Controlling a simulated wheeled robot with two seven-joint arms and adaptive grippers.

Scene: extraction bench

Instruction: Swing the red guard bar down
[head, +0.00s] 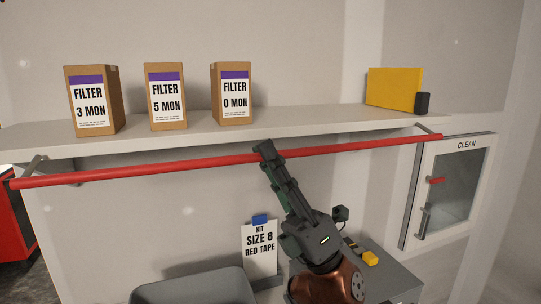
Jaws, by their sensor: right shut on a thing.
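The red guard bar (170,168) runs across the front of the white shelf, a little below its edge, held by a grey bracket at each end. It spans nearly the whole shelf width and its right end sits slightly higher in the picture. My right gripper (264,150) reaches up from below and is shut on the bar near its middle. Its fingertips hide a short piece of the bar. My left gripper is not in view.
Three filter boxes (165,97) and a yellow box (394,89) with a small dark object stand on the shelf (310,120). Below are a kit card (260,250), a grey bin (190,287) and a worktop. A CLEAN cabinet (462,150) hangs at the right.

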